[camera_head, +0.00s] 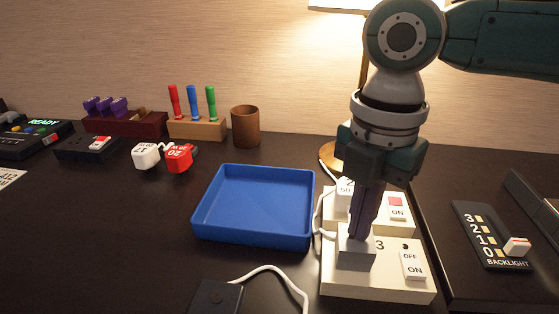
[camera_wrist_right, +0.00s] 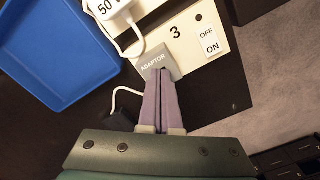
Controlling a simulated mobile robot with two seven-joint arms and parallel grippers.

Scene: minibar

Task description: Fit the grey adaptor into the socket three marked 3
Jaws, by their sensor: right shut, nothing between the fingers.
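The grey adaptor (camera_head: 356,254) is upright at the left of the cream socket block marked 3 (camera_head: 388,288), beside the number. Its label reads ADAPTOR in the right wrist view (camera_wrist_right: 153,60). It appears to stand on the block where the socket opening would be; its underside is hidden, so I cannot tell how deep it sits. My right gripper (camera_head: 361,234) points down with its purple fingers shut at the top of the adaptor, nothing between them. The closed fingers also show in the right wrist view (camera_wrist_right: 162,74). My left gripper is not in view.
A white plug marked 50 (camera_head: 344,190) sits in the block behind, next to a red switch (camera_head: 396,202). A blue tray (camera_head: 256,203) lies to the left. A black box (camera_head: 216,297) with a white cable is in front. A backlight slider panel (camera_head: 490,236) lies right.

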